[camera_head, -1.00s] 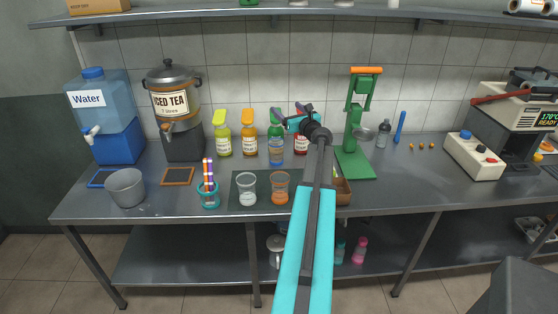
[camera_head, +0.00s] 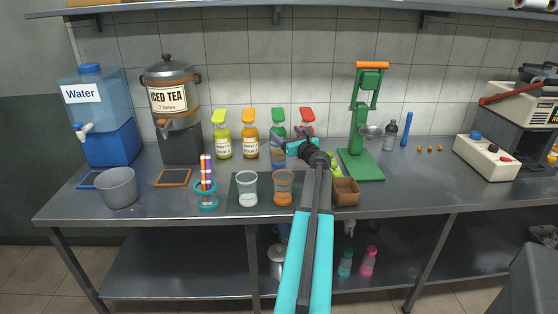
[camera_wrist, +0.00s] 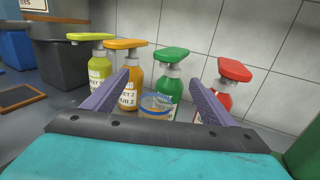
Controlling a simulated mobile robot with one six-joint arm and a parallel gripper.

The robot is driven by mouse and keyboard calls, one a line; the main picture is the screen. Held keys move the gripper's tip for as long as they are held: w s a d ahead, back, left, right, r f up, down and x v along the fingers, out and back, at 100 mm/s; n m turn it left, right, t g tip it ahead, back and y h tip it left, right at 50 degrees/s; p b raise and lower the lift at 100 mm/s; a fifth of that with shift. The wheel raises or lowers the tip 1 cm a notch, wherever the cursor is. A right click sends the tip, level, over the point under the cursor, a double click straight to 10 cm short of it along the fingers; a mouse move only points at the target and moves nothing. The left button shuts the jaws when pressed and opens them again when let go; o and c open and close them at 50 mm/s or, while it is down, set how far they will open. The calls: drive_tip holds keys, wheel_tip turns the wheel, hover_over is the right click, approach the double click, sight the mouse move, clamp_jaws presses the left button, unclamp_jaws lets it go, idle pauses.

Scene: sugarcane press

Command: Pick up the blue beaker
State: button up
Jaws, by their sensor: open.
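The blue beaker (camera_head: 278,159) stands on the counter in front of the green-topped bottle, partly hidden by my gripper in the head view. In the wrist view the clear beaker (camera_wrist: 156,108) with its blue rim shows low between the two purple fingers. My gripper (camera_head: 288,139) is open and empty, just over and to the right of the beaker in the head view. The fingertips (camera_wrist: 160,82) are spread on either side of the beaker in the wrist view. I cannot tell how far beyond the fingers the beaker stands.
Yellow (camera_head: 222,140), orange (camera_head: 250,140), green (camera_wrist: 168,84) and red (camera_wrist: 222,100) pump bottles stand close behind. A white beaker (camera_head: 247,188) and an orange beaker (camera_head: 283,187) stand in front on a dark mat. A green press (camera_head: 358,150) stands to the right.

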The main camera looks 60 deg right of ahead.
sight(279, 153)
drive_tip(key=shift+f, duration=0.1)
wheel_tip(279, 153, down, 8)
drive_tip(key=w+d, duration=0.1)
drive_tip(key=w, duration=0.1)
drive_tip(key=shift+d, duration=0.2)
idle(0.6)
drive_tip(key=shift+w, duration=0.1)
drive_tip(key=p+x, duration=0.1)
drive_tip(key=x, duration=0.4)
idle(0.6)
idle(0.4)
